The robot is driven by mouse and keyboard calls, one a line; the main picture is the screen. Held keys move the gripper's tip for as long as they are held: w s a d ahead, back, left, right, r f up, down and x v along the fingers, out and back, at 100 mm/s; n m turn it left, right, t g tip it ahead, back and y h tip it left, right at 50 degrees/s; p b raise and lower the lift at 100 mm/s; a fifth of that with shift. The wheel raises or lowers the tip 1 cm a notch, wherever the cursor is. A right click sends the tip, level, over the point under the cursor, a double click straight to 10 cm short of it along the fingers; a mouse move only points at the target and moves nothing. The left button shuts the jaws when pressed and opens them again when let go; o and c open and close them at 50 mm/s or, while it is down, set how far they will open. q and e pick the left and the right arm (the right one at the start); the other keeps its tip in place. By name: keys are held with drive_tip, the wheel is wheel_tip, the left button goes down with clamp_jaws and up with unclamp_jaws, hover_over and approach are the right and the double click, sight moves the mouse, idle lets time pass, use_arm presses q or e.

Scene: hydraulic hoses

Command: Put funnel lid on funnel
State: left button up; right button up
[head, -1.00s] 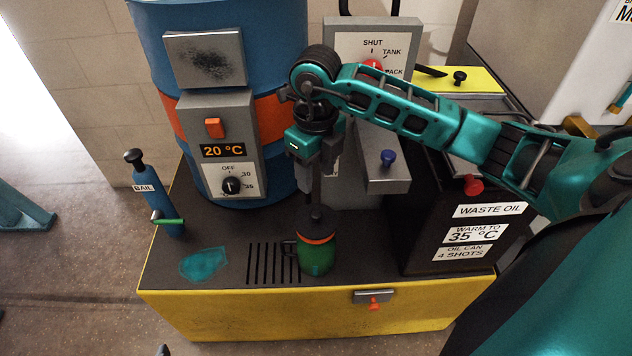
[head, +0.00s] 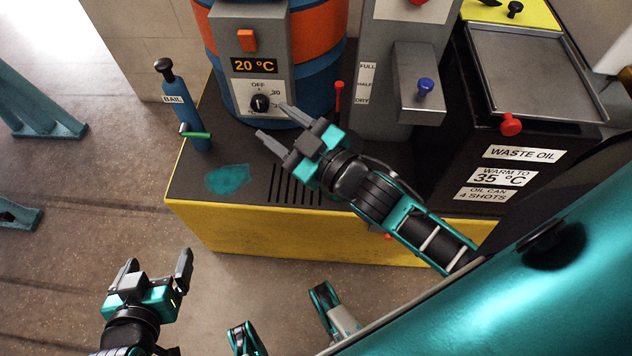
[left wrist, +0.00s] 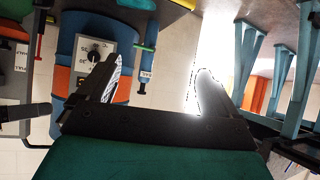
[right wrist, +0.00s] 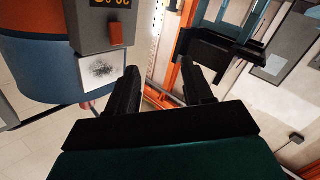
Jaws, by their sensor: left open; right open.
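No funnel is plainly recognisable, and I cannot tell which part is its lid. A flat grey metal panel (head: 535,70) tops the dark waste oil box (head: 440,150), with a red knob (head: 510,124) at its front edge. Behind it is a yellow plate (head: 545,14) with a black knob (head: 515,8). My right gripper (head: 273,121) is open and empty in front of the drum's control box, left of the waste oil box. My left gripper (head: 157,262) is open and empty over the floor, left of the yellow-sided platform. Both open jaws show in the left wrist view (left wrist: 157,70) and right wrist view (right wrist: 160,68).
A blue drum (head: 335,70) with an orange band and control box (head: 257,60) stands at the back. The blue bail pump (head: 185,110) stands at the platform's left. A teal puddle (head: 228,179) lies beside a slotted grate (head: 292,188). A blue knob (head: 424,88) sits on a grey ledge.

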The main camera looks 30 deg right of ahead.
drive_tip(key=s+d+f+m+g+h, duration=0.25)
drive_tip(key=s+f+m+g, duration=0.45)
drive_tip(key=f, duration=0.5)
use_arm(q)
wheel_tip(320, 180, up, 5)
drive_tip(key=s+a+y+p, duration=0.1)
drive_tip(key=a+p, duration=0.1)
drive_tip(key=p, duration=0.7)
drive_tip(key=shift+s+a, duration=0.3)
drive_tip(key=shift+a, duration=0.1)
use_arm(e)
wheel_tip(320, 180, up, 6)
drive_tip(key=s+d+n+t+h, duration=0.1)
drive_tip(key=s+d, duration=0.1)
drive_tip(key=shift+s+d+f, duration=0.15)
drive_tip(key=shift+s, duration=0.2)
drive_tip(key=shift+h, duration=0.25)
